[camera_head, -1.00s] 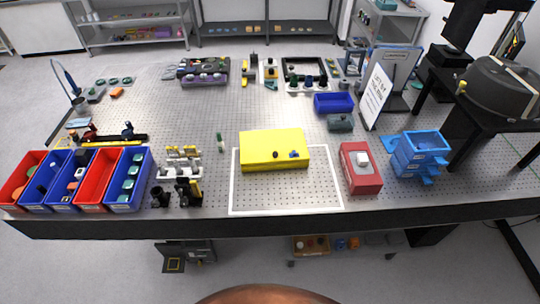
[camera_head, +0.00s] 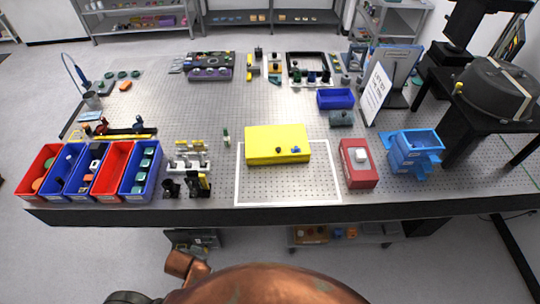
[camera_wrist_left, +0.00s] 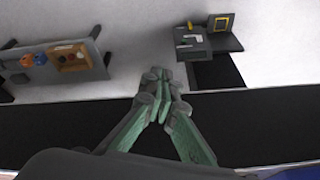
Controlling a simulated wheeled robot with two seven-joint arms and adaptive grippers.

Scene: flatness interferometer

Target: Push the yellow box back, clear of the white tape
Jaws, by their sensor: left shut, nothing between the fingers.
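The yellow box (camera_head: 278,140) lies on the perforated table top in the head view, with a dark knob and a small blue part near its front edge. The white tape (camera_head: 288,205) outlines a rectangle on the table. The box covers part of the tape's back line, and its front part lies inside the outline. My left gripper (camera_wrist_left: 164,82) shows in the wrist view, its green-padded fingers shut and empty, apart from the box. In the head view only part of my left arm shows at the bottom. My right gripper is in neither view.
A red box (camera_head: 359,170) stands right of the tape, with blue stacked trays (camera_head: 416,147) beyond it. Small black and white fixtures (camera_head: 188,166) and red and blue bins stand left. A blue bin (camera_head: 335,98) sits behind right. The table directly behind the box looks clear.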

